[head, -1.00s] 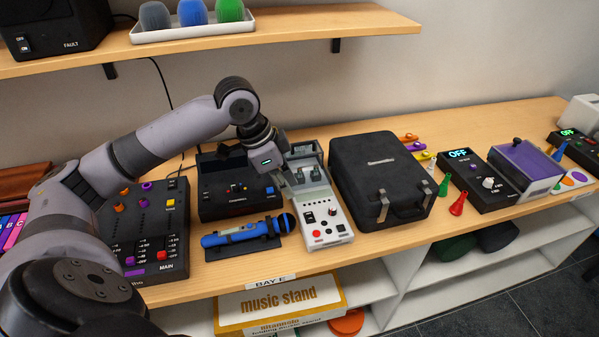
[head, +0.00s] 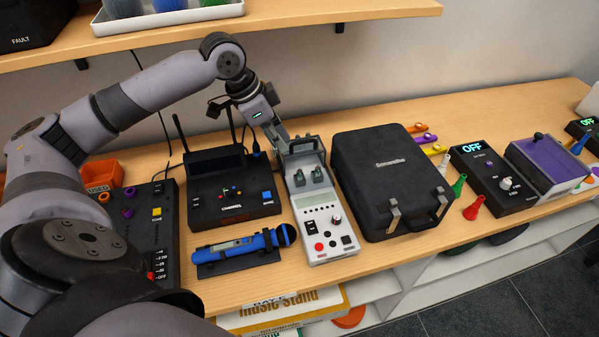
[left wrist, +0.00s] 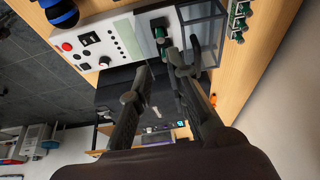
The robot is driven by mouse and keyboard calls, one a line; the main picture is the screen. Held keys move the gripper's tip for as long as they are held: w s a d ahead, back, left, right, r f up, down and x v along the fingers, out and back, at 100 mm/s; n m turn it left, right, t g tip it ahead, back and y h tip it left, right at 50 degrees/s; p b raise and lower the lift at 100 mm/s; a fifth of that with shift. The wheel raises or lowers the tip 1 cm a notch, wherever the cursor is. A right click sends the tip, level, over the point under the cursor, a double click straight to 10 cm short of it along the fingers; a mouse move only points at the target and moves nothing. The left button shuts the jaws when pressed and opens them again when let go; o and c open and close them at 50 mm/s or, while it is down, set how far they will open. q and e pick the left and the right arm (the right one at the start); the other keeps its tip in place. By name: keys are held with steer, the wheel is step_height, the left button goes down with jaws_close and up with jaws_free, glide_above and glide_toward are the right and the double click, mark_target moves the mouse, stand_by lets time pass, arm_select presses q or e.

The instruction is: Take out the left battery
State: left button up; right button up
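The white-grey instrument (head: 323,216) stands on the wooden counter with red and black buttons and a small screen. Two dark green batteries stand side by side in its rear part: the left battery (head: 299,178) and the right battery (head: 317,174). A clear-grey cover (head: 304,148) rises behind them. My left gripper (head: 287,139) is beside the back left of the instrument, above and behind the batteries. In the left wrist view its fingers (left wrist: 160,66) are apart with nothing seen between them; dark green battery shapes (left wrist: 160,32) show just beyond the tips. My right gripper is not in view.
A black router-like box (head: 232,195) and a blue tool on a stand (head: 240,248) are close on the left. A black case (head: 388,185) stands close on the right. A shelf (head: 250,28) hangs above. Several green items (left wrist: 240,20) show in the left wrist view.

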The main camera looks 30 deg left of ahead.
arm_select(q)
steer(key=p, duration=0.1)
glide_above(299, 170)
steer(key=s+a, duration=0.2)
step_height(299, 170, down, 6)
steer(key=shift+w+d+f, duration=0.2)
steer(key=shift+d+f, duration=0.05)
steer(key=shift+d, duration=0.05)
steer(key=p+x, duration=0.2)
steer(key=x, duration=0.2)
steer(key=shift+f, duration=0.45)
steer(key=shift+d+r, duration=0.1)
steer(key=shift+c, duration=0.4)
jaws_close()
